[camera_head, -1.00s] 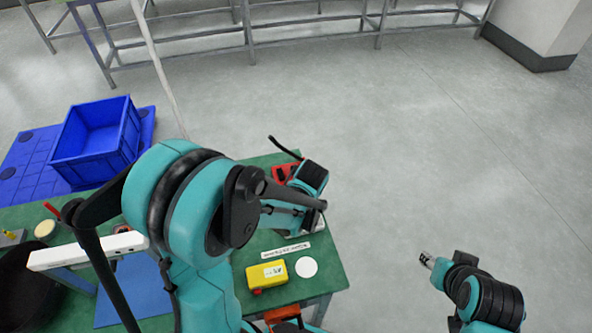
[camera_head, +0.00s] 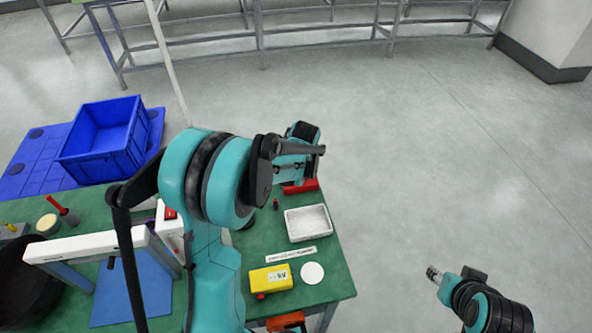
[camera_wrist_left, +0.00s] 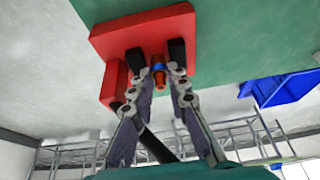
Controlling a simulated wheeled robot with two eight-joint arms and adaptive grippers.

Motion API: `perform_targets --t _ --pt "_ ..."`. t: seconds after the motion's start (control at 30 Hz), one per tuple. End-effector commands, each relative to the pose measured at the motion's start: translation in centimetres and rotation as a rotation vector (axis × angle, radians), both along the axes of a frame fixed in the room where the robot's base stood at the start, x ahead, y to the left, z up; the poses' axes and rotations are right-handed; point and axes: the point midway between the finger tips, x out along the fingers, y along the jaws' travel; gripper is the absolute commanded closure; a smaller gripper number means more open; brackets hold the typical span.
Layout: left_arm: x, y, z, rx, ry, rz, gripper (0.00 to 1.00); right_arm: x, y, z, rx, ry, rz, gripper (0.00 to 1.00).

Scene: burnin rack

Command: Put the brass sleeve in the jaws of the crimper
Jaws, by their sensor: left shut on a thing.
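In the left wrist view my left gripper (camera_wrist_left: 164,80) is shut on a small brass-orange piece with a blue band, which looks like the brass sleeve (camera_wrist_left: 174,69). Directly behind the fingertips is a red block with black upright parts, which seems to be the crimper (camera_wrist_left: 120,35); I cannot tell whether the sleeve touches it. In the head view the red crimper (camera_head: 300,187) shows at the table's far edge, partly hidden by my left arm, and the fingertips are hidden. My right gripper (camera_head: 432,272) is off to the right over the floor, too small to read.
A white tray (camera_head: 308,223), a label strip, a yellow box (camera_head: 271,279) and a white disc (camera_head: 313,272) lie on the green table (camera_head: 333,264). A small dark object (camera_head: 276,204) stands left of the tray. A blue crate (camera_head: 100,141) is at the left.

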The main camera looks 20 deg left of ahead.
Motion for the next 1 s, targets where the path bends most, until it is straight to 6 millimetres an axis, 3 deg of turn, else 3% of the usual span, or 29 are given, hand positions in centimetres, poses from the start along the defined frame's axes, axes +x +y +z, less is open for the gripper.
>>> perform_targets --t 0.23,0.27,0.3,0.67,0.77,1.0 --pt "0.0 0.0 -0.3 0.000 0.000 0.000 0.99 0.0 0.0 -0.2 0.000 0.000 0.000 0.60" --pt "0.0 0.0 -0.3 0.000 0.000 0.000 0.79 0.0 0.0 -0.2 0.000 0.000 0.000 0.60" --pt "0.0 0.0 -0.2 0.000 0.000 0.000 0.76 0.0 0.0 -0.1 0.000 0.000 0.000 0.60" --pt "0.0 0.0 0.2 0.000 0.000 0.000 0.76 0.0 0.0 0.2 0.000 0.000 0.000 0.60" --pt "-0.4 -0.3 1.4 0.000 0.000 -0.001 0.76 0.0 0.0 0.8 0.000 0.000 0.000 0.60" --pt "-2.0 -1.5 6.4 0.000 0.000 -0.001 0.76 0.0 0.0 2.8 0.000 0.000 0.000 0.60"
